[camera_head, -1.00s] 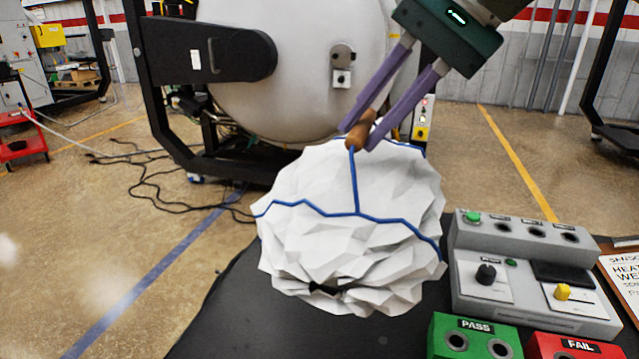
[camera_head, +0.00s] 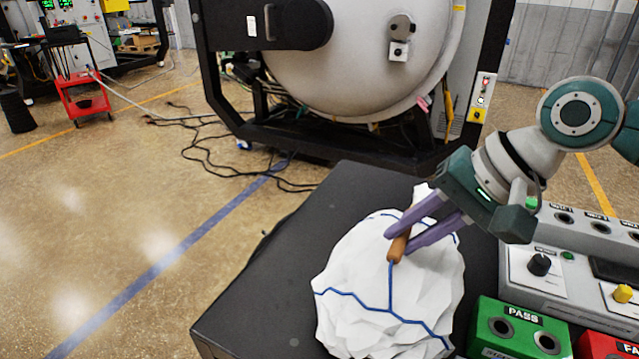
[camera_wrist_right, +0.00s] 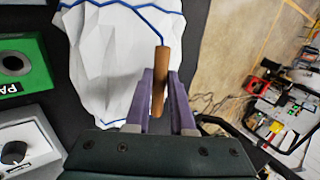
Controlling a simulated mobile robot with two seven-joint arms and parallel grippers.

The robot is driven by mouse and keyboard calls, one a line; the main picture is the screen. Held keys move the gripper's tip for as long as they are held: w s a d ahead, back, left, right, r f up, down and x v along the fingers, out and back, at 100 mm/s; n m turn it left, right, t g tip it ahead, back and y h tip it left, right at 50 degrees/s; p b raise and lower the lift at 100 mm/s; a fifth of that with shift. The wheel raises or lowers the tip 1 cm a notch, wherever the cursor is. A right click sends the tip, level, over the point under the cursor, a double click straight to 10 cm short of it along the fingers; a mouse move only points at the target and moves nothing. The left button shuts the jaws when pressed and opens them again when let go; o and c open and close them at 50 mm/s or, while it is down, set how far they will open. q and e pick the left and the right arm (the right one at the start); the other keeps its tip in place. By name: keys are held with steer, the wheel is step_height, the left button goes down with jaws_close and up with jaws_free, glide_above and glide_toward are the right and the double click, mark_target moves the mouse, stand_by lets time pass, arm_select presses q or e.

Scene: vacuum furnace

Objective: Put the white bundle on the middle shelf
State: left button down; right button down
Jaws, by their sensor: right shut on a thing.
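The white bundle (camera_head: 352,275) is a crumpled, faceted bag with blue cord lines and a brown wooden handle (camera_head: 398,246) on top. It is over the dark table at the lower middle of the head view; whether its underside touches the table is hidden. It also shows in the right wrist view (camera_wrist_right: 110,60). My right gripper (camera_head: 402,243) has its purple fingers shut on the brown handle, which stands between the fingers in the wrist view (camera_wrist_right: 160,85). My left gripper is not in view. No shelf that I can identify is in view.
The dark table (camera_head: 262,290) has bare surface left of the bundle. A grey control box (camera_head: 560,240), a green PASS box (camera_head: 520,325) and a red FAIL box (camera_head: 605,345) stand to the right. The large round furnace (camera_head: 350,70) is behind. Open floor lies left.

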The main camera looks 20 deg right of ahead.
steer(key=shift+f, duration=0.7)
steer(key=c, duration=1.2)
jaws_free()
steer(key=shift+f, duration=0.15)
steer(key=shift+c, duration=0.2)
steer(key=o, duration=0.5)
